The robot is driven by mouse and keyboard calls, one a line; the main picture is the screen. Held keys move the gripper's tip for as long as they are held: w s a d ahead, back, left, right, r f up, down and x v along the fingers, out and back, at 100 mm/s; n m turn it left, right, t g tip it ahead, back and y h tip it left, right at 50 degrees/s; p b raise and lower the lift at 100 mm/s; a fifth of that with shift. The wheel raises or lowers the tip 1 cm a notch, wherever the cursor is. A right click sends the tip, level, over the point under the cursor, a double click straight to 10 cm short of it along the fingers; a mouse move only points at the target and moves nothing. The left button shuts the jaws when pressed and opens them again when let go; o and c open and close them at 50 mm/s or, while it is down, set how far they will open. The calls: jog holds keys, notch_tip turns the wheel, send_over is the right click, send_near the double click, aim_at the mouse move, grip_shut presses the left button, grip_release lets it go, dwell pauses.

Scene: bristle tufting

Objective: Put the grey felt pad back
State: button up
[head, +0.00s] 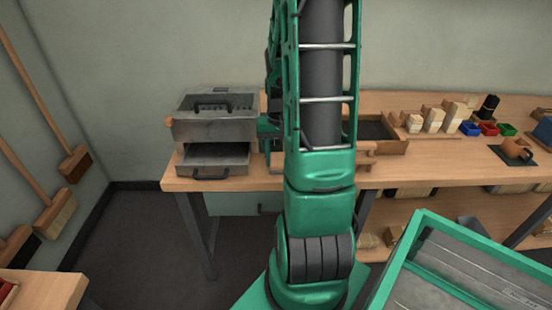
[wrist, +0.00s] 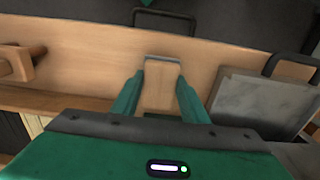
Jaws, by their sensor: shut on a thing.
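My gripper (wrist: 159,77) shows in the wrist view with its two green fingers shut on a pale wooden block (wrist: 160,95). The block has a thin grey strip (wrist: 163,60) along its far end. The strip may be the grey felt pad, but I cannot tell its material. The block is over the wooden bench top, near its front edge; whether it touches the wood is unclear. In the head view my arm hides the block and most of the gripper. No other grey felt pad can be made out for certain.
A metal box (head: 214,120) with a pulled-out metal tray (head: 215,158) stands on the bench left of my arm. The tray (wrist: 258,97) is right of my gripper in the wrist view. A wooden peg piece (wrist: 18,65) is at left. Brushes and coloured bins (head: 488,129) stand farther right.

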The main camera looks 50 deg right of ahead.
aim_at(278, 160)
jog(key=o, duration=1.1)
jog(key=shift+f, duration=0.1)
notch_tip(278, 160, up, 12)
jog(key=s+a+r+n, duration=0.1)
jog(key=s+a, duration=0.3)
jog(key=a, duration=0.1)
jog(key=s+a+r+n, duration=0.1)
jog(key=s+a, duration=0.4)
jog(key=s+a+n, duration=0.1)
jog(key=s+a, duration=0.3)
jog(key=a, duration=0.2)
jog(key=shift+s+r, duration=0.15)
jog(key=shift+r, duration=0.25)
